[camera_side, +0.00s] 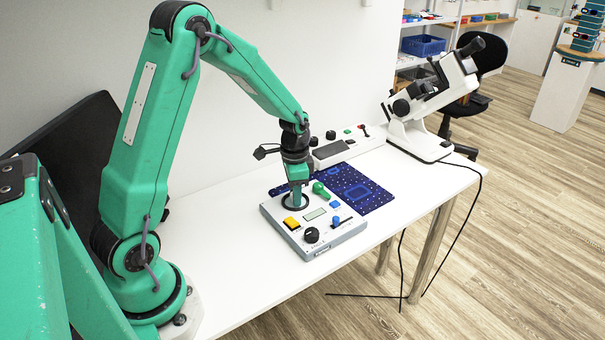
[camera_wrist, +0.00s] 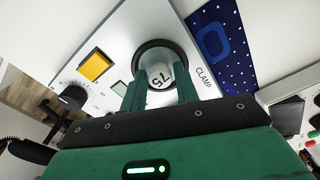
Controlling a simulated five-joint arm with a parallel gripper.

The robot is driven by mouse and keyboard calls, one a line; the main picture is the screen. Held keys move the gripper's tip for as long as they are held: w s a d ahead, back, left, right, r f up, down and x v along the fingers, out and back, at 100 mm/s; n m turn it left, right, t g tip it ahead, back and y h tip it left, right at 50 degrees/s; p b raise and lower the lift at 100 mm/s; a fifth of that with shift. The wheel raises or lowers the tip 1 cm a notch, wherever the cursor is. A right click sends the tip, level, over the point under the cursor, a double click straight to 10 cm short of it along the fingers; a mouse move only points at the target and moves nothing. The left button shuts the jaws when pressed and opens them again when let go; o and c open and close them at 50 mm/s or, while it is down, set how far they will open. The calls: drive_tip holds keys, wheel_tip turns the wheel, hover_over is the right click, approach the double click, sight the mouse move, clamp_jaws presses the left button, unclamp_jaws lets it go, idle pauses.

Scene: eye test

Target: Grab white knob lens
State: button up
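The white knob lens (camera_wrist: 161,75) is a small white round piece with dark marks on its face, which look like "75" or "SL". It sits inside a black ring (camera_wrist: 166,47) labelled CLAMP in the wrist view. My gripper (camera_wrist: 160,82) has its two green fingers inside the ring, one on each side of the knob. The knob fills the gap between them, but I cannot tell whether they press on it. In the side view my gripper (camera_side: 296,196) points down into the ring on the grey-white control box (camera_side: 335,238); the knob is hidden there.
The box carries a yellow button (camera_side: 291,223), a black dial (camera_side: 311,235), a green knob (camera_side: 320,190) and blue controls. A dark blue mat (camera_side: 375,197) lies behind it. A white panel (camera_side: 335,152) and a microscope-like instrument (camera_side: 412,138) stand further back. The table's front left is clear.

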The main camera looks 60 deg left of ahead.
drive_tip(key=c, duration=0.6)
drive_tip(key=shift+r, duration=0.1)
drive_tip(key=shift+r, duration=0.45)
wheel_tip(320, 180, up, 3)
drive_tip(key=shift+r, duration=0.15)
drive_tip(key=s+d+r, duration=0.1)
drive_tip(key=d+r, duration=0.1)
drive_tip(key=d, duration=0.1)
drive_tip(key=s+d+r, duration=0.1)
drive_tip(key=d+r, duration=0.1)
drive_tip(key=d, duration=0.2)
drive_tip(key=s+d+r, duration=0.1)
drive_tip(key=d+r, duration=0.1)
drive_tip(key=d, duration=0.2)
drive_tip(key=shift+d+r, duration=0.15)
drive_tip(key=shift+r, duration=0.15)
